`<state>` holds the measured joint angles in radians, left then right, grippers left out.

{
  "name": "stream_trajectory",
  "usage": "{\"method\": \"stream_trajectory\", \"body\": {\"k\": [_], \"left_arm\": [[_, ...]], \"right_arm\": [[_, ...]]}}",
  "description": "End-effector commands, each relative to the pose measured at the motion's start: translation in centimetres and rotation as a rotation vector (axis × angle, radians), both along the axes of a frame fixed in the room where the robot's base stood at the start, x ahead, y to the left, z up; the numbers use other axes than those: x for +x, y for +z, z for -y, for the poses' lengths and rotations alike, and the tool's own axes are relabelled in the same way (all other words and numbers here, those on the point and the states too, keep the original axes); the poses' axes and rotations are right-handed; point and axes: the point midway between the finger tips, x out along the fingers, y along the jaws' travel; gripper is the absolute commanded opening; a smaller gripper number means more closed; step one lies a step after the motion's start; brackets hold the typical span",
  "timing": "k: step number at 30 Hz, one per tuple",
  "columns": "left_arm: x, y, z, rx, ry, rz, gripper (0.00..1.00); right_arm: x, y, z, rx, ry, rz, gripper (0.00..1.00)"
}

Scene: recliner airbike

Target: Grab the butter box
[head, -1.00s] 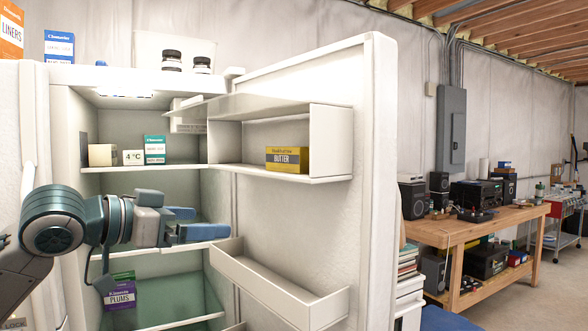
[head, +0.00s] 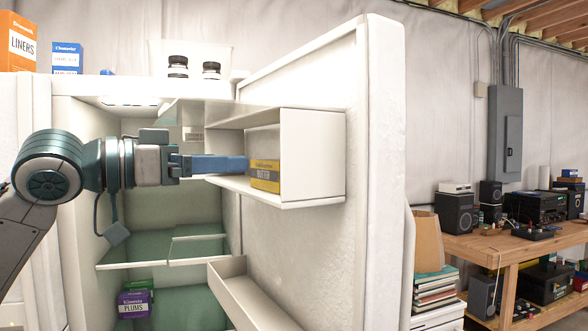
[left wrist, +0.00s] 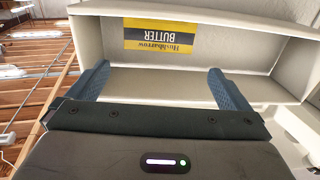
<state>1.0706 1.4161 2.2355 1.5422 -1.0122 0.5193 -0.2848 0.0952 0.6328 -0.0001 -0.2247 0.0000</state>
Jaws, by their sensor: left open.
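The butter box (head: 265,175) is yellow and dark grey and sits in the upper shelf bin (head: 312,160) of the open fridge door. In the left wrist view the butter box (left wrist: 158,38) appears upside down, ahead of my fingers and roughly between their lines. My left gripper (head: 243,165) points right at the bin, its fingertips close to the box in the head view. In the left wrist view my left gripper (left wrist: 160,85) is open with nothing between its fingers. My right gripper is not in view.
The bin's walls enclose the box. A lower door bin (head: 245,295) hangs beneath. A purple plums box (head: 134,304) stands low inside the fridge. The wooden workbench (head: 500,245) with electronics is off to the right.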

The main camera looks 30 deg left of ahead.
Motion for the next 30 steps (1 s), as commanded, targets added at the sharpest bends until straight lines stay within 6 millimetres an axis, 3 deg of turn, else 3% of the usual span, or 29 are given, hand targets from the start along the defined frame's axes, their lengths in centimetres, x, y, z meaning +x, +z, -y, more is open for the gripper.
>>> {"method": "stream_trajectory", "body": {"k": [2, 8, 15, 20, 30], "left_arm": [[1.1, 0.6, 0.7, -0.001, -0.005, -0.003, 1.00], [3.1, 0.4, 1.6, -0.001, -0.004, -0.002, 1.00], [4.0, 0.1, 2.0, 0.000, -0.001, -0.001, 1.00], [5.2, 0.1, 2.9, -0.003, -0.005, -0.004, 1.00], [8.0, -0.3, 4.3, -0.001, -0.002, -0.002, 1.00]], "right_arm": [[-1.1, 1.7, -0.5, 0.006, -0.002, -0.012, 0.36], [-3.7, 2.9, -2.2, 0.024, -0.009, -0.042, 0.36], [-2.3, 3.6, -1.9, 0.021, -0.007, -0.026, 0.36], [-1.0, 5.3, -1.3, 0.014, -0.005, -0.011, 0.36], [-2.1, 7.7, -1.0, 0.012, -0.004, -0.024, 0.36]]}}
